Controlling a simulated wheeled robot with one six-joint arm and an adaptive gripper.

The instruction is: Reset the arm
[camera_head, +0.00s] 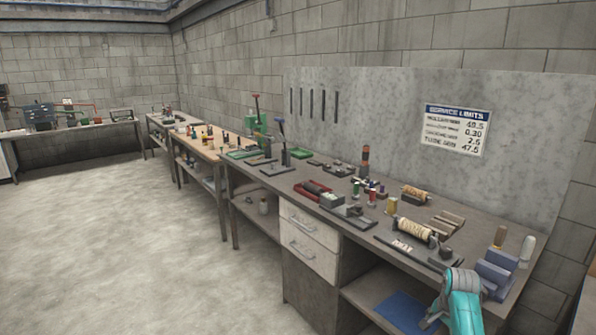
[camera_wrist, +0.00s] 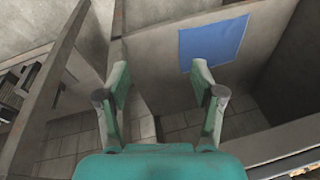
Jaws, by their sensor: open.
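My gripper (camera_wrist: 160,98) is open in the wrist view, with its two teal and grey fingers spread apart and nothing between them. Beyond the fingers are a grey shelf, a bare floor strip and a blue mat (camera_wrist: 214,43). In the head view part of my teal arm shows at the lower right, in front of the near end of the workbench (camera_head: 377,223). The fingertips are not clear in the head view. The blue mat also shows there on the lower shelf (camera_head: 402,311).
Spools, tools and blocks stand on the workbench top. A blue-grey vise-like block (camera_head: 495,272) stands close to my arm at the right end. Drawers (camera_head: 309,243) are under the bench. A sign (camera_head: 455,129) hangs behind it. The floor (camera_head: 120,235) at left is clear.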

